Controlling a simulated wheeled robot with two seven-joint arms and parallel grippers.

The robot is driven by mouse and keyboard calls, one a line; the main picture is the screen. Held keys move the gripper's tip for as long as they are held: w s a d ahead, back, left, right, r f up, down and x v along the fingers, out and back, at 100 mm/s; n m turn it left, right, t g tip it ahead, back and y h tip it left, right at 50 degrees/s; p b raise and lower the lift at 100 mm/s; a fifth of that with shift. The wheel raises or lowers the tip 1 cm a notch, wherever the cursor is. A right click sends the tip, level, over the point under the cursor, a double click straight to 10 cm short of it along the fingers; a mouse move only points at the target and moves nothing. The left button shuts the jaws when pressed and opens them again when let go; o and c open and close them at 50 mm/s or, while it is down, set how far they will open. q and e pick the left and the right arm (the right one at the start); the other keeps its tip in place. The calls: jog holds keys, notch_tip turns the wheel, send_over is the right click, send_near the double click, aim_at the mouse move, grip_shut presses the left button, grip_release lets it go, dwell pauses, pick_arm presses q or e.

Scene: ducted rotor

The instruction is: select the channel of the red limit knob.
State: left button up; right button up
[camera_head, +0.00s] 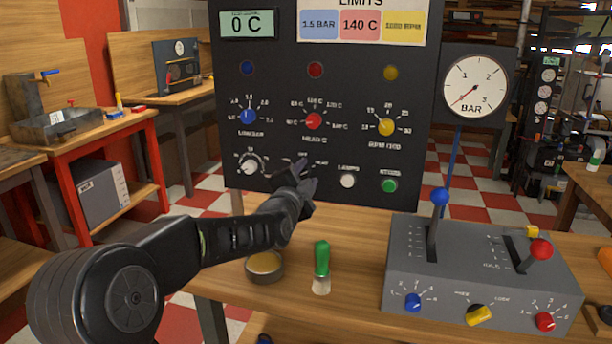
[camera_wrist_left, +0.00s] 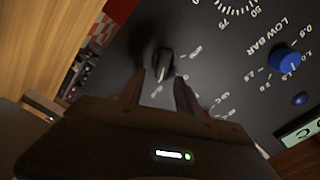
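The red limit knob (camera_head: 314,121) sits in the middle of the dark panel's knob row, above the label HEAD C. My left gripper (camera_head: 303,182) is in front of the panel's lower part and hides most of a selector there; parts of its lettering show around the fingers. In the left wrist view, a black selector knob (camera_wrist_left: 164,62) stands out just beyond the fingertips of the left gripper (camera_wrist_left: 158,84). The fingers are apart, with the knob roughly in line with the gap; contact cannot be told. My right gripper is not in view.
The panel also has a blue knob (camera_head: 248,116), a yellow knob (camera_head: 386,127), a white knob (camera_head: 250,164), a white button (camera_head: 347,181) and a green button (camera_head: 389,186). A green-handled tool (camera_head: 321,262), a round tin (camera_head: 264,266) and a grey lever box (camera_head: 480,265) stand on the bench.

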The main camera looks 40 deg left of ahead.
pick_arm(q)
jog(key=v, duration=0.7)
jog(key=shift+s, duration=0.2)
